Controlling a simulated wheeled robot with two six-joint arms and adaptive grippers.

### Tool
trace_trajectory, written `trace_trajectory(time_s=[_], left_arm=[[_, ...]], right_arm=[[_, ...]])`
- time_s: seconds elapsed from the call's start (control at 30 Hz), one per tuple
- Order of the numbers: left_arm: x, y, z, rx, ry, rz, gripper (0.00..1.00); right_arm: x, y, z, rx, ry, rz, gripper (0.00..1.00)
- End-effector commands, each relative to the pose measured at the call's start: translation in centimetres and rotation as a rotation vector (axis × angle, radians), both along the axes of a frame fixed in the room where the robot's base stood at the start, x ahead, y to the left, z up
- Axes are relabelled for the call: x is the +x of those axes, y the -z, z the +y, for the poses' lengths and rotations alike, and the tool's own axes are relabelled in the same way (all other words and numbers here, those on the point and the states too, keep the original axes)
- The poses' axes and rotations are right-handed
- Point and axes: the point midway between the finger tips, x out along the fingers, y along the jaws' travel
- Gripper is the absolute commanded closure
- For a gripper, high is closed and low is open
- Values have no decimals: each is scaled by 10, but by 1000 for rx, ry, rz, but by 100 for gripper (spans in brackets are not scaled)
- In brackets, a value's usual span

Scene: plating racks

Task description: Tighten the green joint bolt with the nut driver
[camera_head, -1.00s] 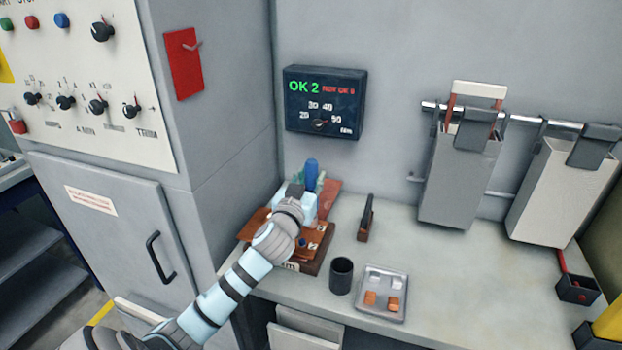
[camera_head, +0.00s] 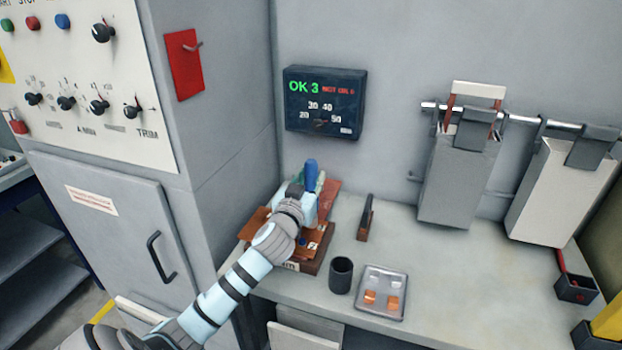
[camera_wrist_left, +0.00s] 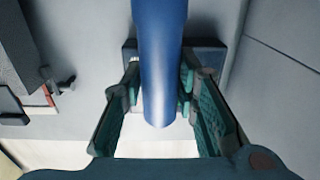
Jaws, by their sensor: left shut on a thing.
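My left gripper (camera_head: 303,196) is shut on the blue handle of the nut driver (camera_head: 311,176), which stands nearly upright over the brown joint block (camera_head: 282,254) on the bench. In the left wrist view the blue handle (camera_wrist_left: 160,70) runs between the two green-padded fingers of my gripper (camera_wrist_left: 160,105). The driver's lower end and the green joint bolt are hidden behind my gripper and arm. A dark display box (camera_head: 325,102) on the wall reads "OK 3" in green beside a red "NOT OK" count. My right gripper is not in view.
A black cup (camera_head: 341,276) and a small metal tray (camera_head: 362,308) with orange and white pieces stand right of the block.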

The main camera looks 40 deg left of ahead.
Motion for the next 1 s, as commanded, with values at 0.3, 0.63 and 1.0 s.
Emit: trace_trajectory(time_s=[0.3,0.63,1.0], left_arm=[[0,-18,0,-1,-1,3,100],[0,-49,0,1,0,0,100],[0,-61,0,1,0,-1,100]], right_arm=[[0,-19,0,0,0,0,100],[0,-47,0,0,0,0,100],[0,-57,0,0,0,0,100]])
